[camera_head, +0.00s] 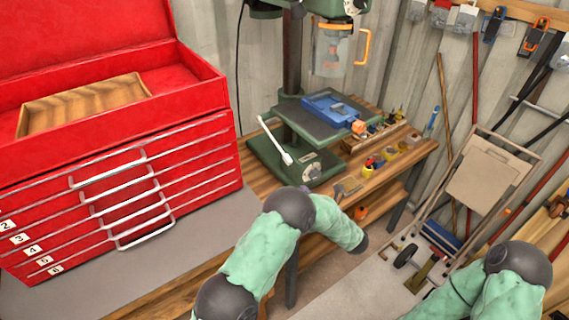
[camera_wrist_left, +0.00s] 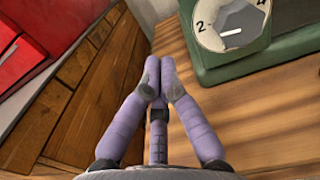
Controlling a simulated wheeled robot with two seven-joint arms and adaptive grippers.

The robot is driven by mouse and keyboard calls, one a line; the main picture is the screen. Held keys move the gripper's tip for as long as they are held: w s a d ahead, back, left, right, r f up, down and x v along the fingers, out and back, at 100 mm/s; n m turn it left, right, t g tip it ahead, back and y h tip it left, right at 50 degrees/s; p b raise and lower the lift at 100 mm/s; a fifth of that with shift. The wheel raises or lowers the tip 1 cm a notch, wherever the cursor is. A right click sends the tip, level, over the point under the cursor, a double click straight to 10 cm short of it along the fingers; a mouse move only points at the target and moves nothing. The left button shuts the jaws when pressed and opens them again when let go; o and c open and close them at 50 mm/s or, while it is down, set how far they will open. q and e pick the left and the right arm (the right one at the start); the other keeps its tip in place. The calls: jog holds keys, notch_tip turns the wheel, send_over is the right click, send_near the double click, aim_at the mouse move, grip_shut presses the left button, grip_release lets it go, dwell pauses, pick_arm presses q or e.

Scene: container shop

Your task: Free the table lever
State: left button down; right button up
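A lever with a white handle (camera_head: 275,139) slants across the left side of the green drill press, beside its table (camera_head: 318,124). The press base (camera_head: 270,155) carries a numbered dial (camera_head: 312,170), which also shows at the upper right of the left wrist view (camera_wrist_left: 233,22). My left gripper (camera_wrist_left: 159,82) has its purple fingertips together with nothing visible between them, above the wooden bench and short of the press base. My right gripper is out of view.
A red tool chest (camera_head: 120,150) with numbered drawers stands at the left. A blue vise (camera_head: 332,109) sits on the press table. Small tools and a wooden rack (camera_head: 372,138) line the bench's right part. A folded cart (camera_head: 480,180) leans at the right wall.

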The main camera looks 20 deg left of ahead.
pick_arm(q)
jog(key=b+x, duration=0.3)
jog(key=x, duration=0.7)
jog(key=r, duration=0.1)
jog(key=d+r, duration=0.1)
jog(key=s+r, duration=0.1)
jog(key=shift+d+r, duration=0.2)
jog(key=shift+r, duration=0.2)
jog(key=shift+r, duration=0.15)
notch_tip(320, 180, up, 12)
jog(key=s+d+p, duration=0.1)
jog(key=p, duration=0.6)
jog(key=shift+s+d, duration=0.2)
jog(key=shift+d, duration=0.2)
jog(key=shift+f, duration=0.2)
